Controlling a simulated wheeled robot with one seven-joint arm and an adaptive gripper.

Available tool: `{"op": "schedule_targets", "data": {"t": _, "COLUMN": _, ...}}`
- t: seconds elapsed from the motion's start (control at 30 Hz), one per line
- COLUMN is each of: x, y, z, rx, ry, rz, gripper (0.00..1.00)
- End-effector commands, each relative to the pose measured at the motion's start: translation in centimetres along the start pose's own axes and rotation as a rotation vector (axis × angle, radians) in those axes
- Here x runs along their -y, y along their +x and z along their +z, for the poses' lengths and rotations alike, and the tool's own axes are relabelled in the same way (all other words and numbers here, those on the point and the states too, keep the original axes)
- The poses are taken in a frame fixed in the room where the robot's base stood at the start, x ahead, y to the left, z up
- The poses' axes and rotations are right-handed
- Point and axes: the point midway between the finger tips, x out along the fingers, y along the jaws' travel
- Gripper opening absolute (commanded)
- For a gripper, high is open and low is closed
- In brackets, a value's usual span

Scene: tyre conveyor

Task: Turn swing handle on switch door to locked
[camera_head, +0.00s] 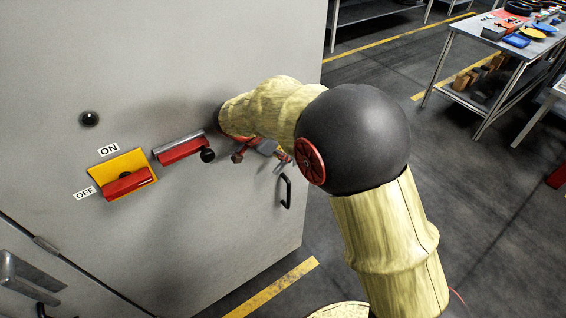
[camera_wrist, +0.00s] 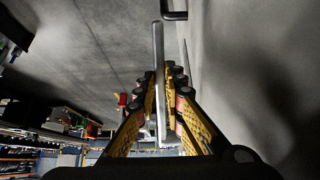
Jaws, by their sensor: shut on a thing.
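The switch door (camera_head: 60,120) is a grey metal panel filling the left of the head view. In the wrist view a long grey metal bar, which looks like the swing handle (camera_wrist: 158,45), runs between my gripper's fingers (camera_wrist: 165,80). The yellow and black fingers are shut on it, and its far end extends beyond the fingertips. The door surface lies to the right in that view. In the head view my gripper (camera_head: 262,148) is close to the door's right side and mostly hidden behind my arm. The handle's pivot and lock marking cannot be made out.
A red switch on a yellow plate (camera_head: 138,163) sits between ON and OFF labels. A red and metal fitting (camera_head: 180,150) and a black pull handle (camera_head: 286,191) are also on the door. Tables with parts (camera_head: 510,42) stand farther right; open floor lies between.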

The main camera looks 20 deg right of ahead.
Motion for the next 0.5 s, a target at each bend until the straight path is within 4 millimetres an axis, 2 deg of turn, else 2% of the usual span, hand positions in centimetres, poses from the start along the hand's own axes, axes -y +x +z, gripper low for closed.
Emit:
{"op": "schedule_targets", "data": {"t": 0.1, "x": 0.04, "y": 0.64, "z": 0.33, "rx": -0.031, "ry": 0.0, "rz": -0.002, "gripper": 0.0}}
{"op": "schedule_targets", "data": {"t": 0.5, "x": 0.02, "y": 0.81, "z": 0.15, "rx": -0.073, "ry": 0.001, "rz": -0.001, "gripper": 0.0}}
